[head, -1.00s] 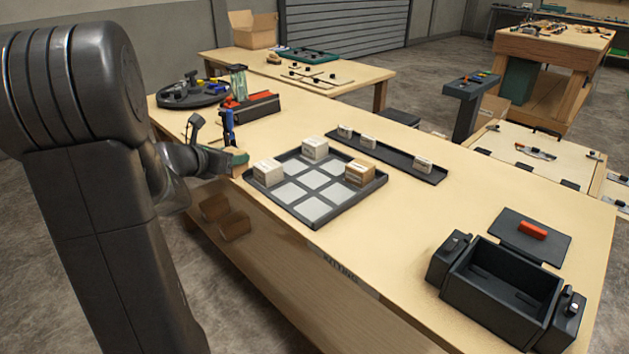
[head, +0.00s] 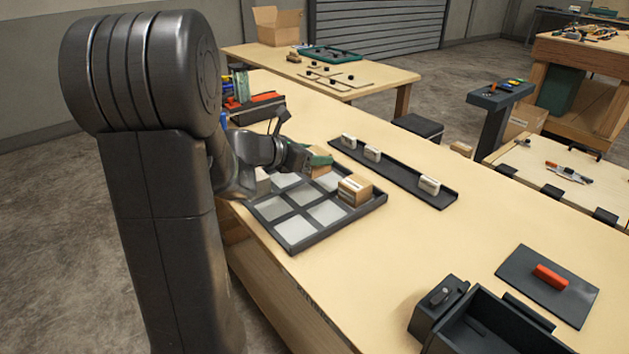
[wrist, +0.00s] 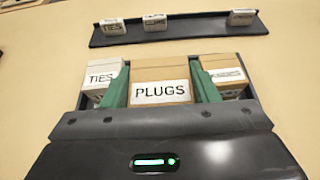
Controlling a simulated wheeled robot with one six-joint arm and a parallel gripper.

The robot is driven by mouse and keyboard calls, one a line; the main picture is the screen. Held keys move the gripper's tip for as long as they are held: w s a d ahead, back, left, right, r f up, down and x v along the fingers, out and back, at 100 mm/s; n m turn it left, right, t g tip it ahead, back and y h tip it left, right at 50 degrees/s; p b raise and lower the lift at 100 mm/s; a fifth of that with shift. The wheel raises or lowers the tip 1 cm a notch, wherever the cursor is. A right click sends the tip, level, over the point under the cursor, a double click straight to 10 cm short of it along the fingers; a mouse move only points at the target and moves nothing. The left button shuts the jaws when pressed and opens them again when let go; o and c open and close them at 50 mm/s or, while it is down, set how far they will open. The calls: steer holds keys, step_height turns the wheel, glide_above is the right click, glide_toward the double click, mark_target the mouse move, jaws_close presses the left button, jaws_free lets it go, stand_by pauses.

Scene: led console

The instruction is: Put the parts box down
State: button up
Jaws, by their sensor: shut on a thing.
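My gripper (head: 318,158) is shut on a brown box labelled PLUGS (wrist: 161,84), with its green fingers on both sides of it. In the head view the held box (head: 322,172) is partly covered by my gripper, over the back row of the dark tray (head: 300,243). In the wrist view the held box sits between a box labelled TIES (wrist: 98,76) on its left and another box (wrist: 222,74) on its right. I cannot tell whether its base touches the tray floor.
A brown box (head: 354,190) stands at the tray's right end; a pale box (head: 262,182) is partly hidden by my arm. The tray's front compartments show empty. A dark strip (head: 405,180) with several label blocks lies behind. A black bin (head: 490,325) and lid (head: 546,285) lie front right.

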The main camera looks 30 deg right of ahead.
mark_target(313, 173)
steer(key=shift+f+b, duration=0.55)
steer(key=shift+f, duration=2.2)
steer(key=shift+f, duration=0.1)
steer(key=shift+f, duration=0.15)
steer(key=o, duration=1)
steer(key=shift+r, duration=0.2)
steer(key=shift+a+r, duration=0.1)
steer(key=shift+r, duration=0.05)
steer(key=p+v, duration=0.1)
steer(key=v, duration=1)
steer(key=shift+a, duration=0.4)
